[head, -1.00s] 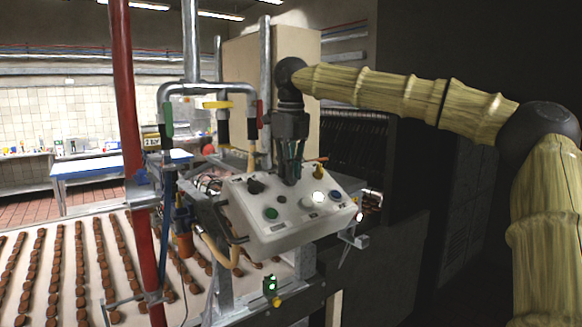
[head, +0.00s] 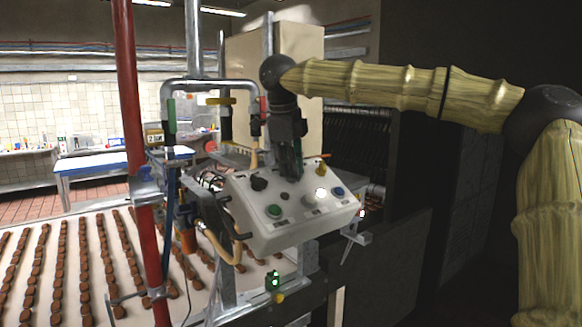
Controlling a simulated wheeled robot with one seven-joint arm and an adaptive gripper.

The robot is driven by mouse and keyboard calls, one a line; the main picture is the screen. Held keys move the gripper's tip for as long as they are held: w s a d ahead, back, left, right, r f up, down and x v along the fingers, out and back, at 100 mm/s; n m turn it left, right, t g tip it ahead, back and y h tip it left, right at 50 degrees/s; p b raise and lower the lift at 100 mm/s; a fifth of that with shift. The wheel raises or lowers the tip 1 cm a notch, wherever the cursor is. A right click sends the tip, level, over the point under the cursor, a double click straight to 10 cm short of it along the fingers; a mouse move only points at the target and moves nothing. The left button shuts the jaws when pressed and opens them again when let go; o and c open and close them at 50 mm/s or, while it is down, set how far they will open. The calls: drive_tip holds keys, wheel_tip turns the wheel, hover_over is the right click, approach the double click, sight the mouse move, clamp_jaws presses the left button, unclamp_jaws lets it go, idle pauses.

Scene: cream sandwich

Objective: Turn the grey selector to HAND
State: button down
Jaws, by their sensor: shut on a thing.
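The white control box (head: 262,235) stands at the middle of the head view with its sloped panel facing me. My gripper (head: 291,177) comes down on the back part of the panel, its fingers shut on the grey selector. The fingers hide the selector, so I cannot read its position or a HAND label. A black knob (head: 259,184) sits left of my gripper.
A red post (head: 130,90) and pipes stand left of the box. A valve with a yellow handle (head: 220,101) hangs behind it. An orange-tipped lever (head: 324,156) rises close to my gripper's right. A conveyor (head: 50,300) with rows of brown biscuits runs at lower left.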

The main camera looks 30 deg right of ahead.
drive_tip(key=shift+r, duration=0.2)
drive_tip(key=c, duration=1.6)
unclamp_jaws()
drive_tip(key=shift+d, duration=0.1)
drive_tip(key=shift+o, duration=0.3)
drive_tip(key=shift+s, duration=0.1)
drive_tip(key=shift+r, duration=0.1)
drive_tip(key=v, duration=1.1)
drive_tip(key=shift+r, duration=0.35)
drive_tip(key=shift+d, duration=0.1)
